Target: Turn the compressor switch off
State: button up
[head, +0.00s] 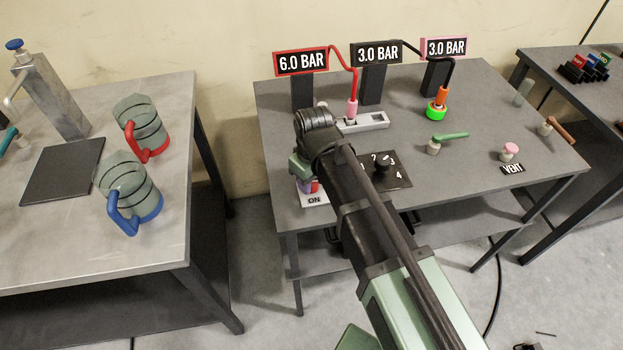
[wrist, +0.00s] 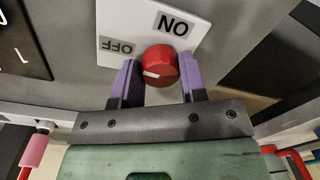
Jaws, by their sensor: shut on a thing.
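The compressor switch is a round red knob (wrist: 160,65) with a short white mark on its lower-left part in the wrist view. It sits on a white plate (wrist: 113,22) with the labels ON and OFF, both upside down in this view. My gripper (wrist: 159,78) has its purple fingers on either side of the knob and is shut on it. In the head view my gripper (head: 308,186) is at the front left of the middle table, over the white plate (head: 314,200). My arm hides most of the knob there, and only the word ON is readable.
The middle table (head: 490,95) carries 6.0 BAR (head: 301,62) and 3.0 BAR (head: 377,53) signs with hoses. A numbered black dial (head: 383,165) stands right of my gripper. A green-handled valve (head: 449,138) and pink VENT knob (head: 510,149) are further right.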

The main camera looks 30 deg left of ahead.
jog(key=shift+n, duration=0.4)
jog(key=o, duration=0.9)
notch_tip(320, 180, up, 11)
jog(key=p, duration=1.1)
jog(key=shift+w, duration=0.15)
jog(key=shift+f, duration=0.1)
